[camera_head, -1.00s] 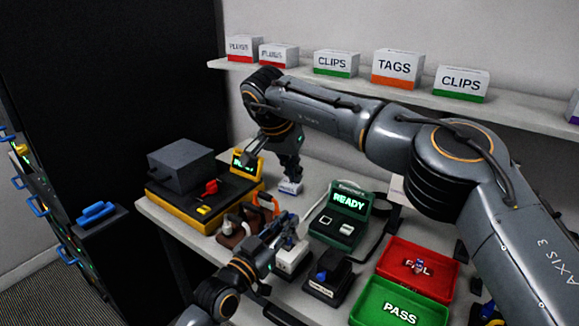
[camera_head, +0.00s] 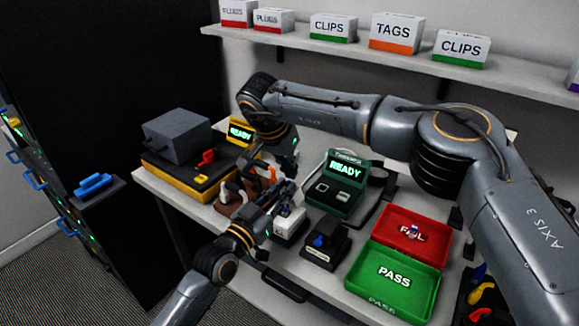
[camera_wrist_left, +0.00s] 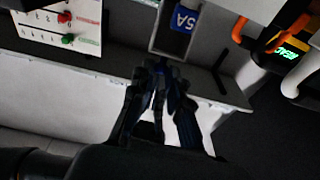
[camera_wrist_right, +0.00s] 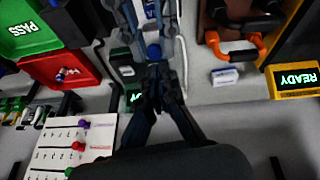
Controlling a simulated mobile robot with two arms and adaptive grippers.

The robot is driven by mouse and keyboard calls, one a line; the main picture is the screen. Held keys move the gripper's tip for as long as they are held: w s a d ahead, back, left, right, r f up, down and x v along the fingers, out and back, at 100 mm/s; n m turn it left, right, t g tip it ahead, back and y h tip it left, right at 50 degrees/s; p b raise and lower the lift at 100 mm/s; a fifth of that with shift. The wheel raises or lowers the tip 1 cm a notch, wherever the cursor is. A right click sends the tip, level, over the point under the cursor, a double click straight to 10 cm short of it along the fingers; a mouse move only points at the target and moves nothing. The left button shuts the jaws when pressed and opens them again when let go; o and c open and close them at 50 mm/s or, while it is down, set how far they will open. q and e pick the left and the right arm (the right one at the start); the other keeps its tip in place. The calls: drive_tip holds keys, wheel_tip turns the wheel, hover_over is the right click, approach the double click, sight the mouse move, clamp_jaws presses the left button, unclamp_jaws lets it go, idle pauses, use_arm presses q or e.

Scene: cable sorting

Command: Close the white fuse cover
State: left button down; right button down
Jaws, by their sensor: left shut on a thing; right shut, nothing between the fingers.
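The white fuse box (camera_head: 289,224) stands near the front of the table in the head view. In the left wrist view an open-topped pale box (camera_wrist_left: 168,45) shows a blue piece marked 5A (camera_wrist_left: 186,19). My left gripper (camera_head: 284,196) is over the fuse box; its fingers (camera_wrist_left: 160,66) are close together at the box edge. It appears shut on the white fuse cover, which is mostly hidden by the fingers. My right gripper (camera_head: 290,170) is just behind it, pointing down. Its fingers (camera_wrist_right: 157,72) are shut and empty, close to my left gripper's fingers.
A green tester (camera_head: 338,190) reading READY stands to the right. A black block with a blue part (camera_head: 325,246), a red FAIL tray (camera_head: 418,222) and a green PASS tray (camera_head: 405,300) lie nearby. Brown cable holders (camera_head: 236,200) crowd the left side.

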use_arm(q)
drive_tip(key=shift+d+f, duration=0.1)
drive_tip(key=shift+f, duration=0.35)
use_arm(e)
drive_tip(key=shift+s+a+f, duration=0.4)
drive_tip(key=shift+s+a, duration=0.1)
drive_tip(key=shift+s, duration=0.2)
use_arm(q)
drive_tip(key=c, duration=1.3)
unclamp_jaws()
drive_tip(key=shift+c, duration=0.2)
use_arm(e)
drive_tip(key=shift+a+f, duration=0.1)
use_arm(q)
drive_tip(key=shift+r, duration=0.15)
use_arm(e)
drive_tip(key=shift+s, duration=0.1)
use_arm(q)
drive_tip(key=shift+r, duration=0.2)
